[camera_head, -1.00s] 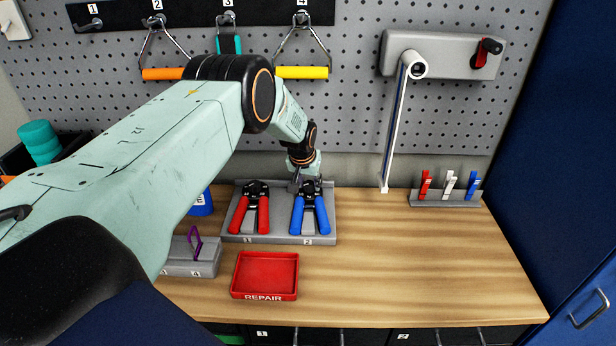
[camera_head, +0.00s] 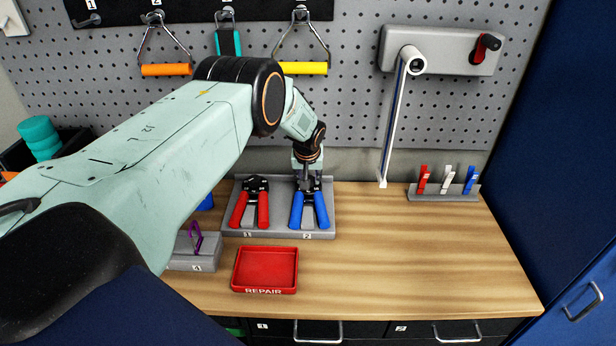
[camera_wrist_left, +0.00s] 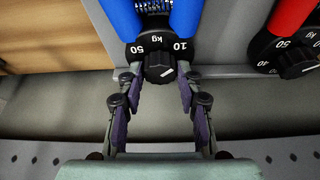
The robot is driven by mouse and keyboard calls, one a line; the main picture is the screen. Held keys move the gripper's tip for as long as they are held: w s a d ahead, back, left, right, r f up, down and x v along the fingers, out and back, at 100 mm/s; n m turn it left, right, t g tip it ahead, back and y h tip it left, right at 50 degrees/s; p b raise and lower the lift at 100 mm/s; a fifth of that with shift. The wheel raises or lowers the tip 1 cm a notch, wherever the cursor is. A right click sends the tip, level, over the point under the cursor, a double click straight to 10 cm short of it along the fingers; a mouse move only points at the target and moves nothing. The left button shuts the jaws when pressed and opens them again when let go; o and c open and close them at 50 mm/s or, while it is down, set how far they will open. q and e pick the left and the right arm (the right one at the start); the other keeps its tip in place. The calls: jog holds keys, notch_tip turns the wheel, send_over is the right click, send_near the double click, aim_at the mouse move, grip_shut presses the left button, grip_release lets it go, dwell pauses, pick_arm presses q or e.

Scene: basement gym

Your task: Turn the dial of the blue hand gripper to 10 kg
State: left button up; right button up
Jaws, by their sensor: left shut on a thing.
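The blue hand gripper (camera_head: 297,209) lies in slot 2 of the grey tray (camera_head: 285,233), handles toward me. In the wrist view its black dial knob (camera_wrist_left: 158,67) sits below the "kg" mark, with "50" at the left and "10" at the right. A short white line shows on the right half of the knob's face. My left gripper (camera_head: 307,181) points down at the hand gripper's far end. In the wrist view my left gripper's fingers (camera_wrist_left: 157,76) are on both sides of the knob, shut on it. My right gripper is not in view.
A red hand gripper (camera_head: 249,208) lies in slot 1, close beside. A red REPAIR tray (camera_head: 264,290) stands in front. The right part of the bench is clear.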

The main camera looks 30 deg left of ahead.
pick_arm(q)
jog(key=o, duration=1.2)
jog(key=shift+d, duration=0.1)
jog(key=v, duration=1.2)
jog(key=shift+w, duration=0.1)
